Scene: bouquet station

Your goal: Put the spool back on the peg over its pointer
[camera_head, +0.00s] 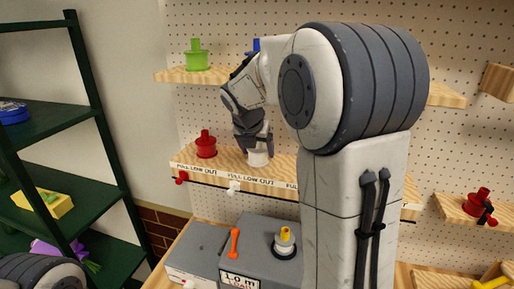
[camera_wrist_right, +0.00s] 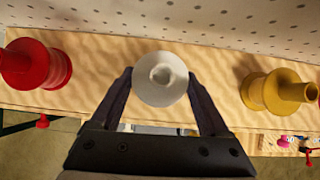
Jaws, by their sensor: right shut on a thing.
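My right gripper (camera_head: 256,146) is shut on a white spool (camera_head: 258,158) at the middle shelf. In the right wrist view the spool (camera_wrist_right: 161,80) sits between the two fingers, with its round top and centre hole showing. A white pointer (camera_head: 234,187) hangs at the shelf's front edge, just in front of and left of the spool. The spool is in line with it, much as the red spool is with its red pointer. The spool's underside and any peg are hidden; I cannot tell whether it touches the shelf. My left gripper is out of view.
A red spool (camera_head: 206,146) stands left on the same shelf (camera_head: 190,157), above a red pointer (camera_head: 181,178). A yellow spool (camera_wrist_right: 276,92) stands right in the wrist view. A green spool (camera_head: 196,56) is on the upper shelf. A grey box (camera_head: 254,262) lies below.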

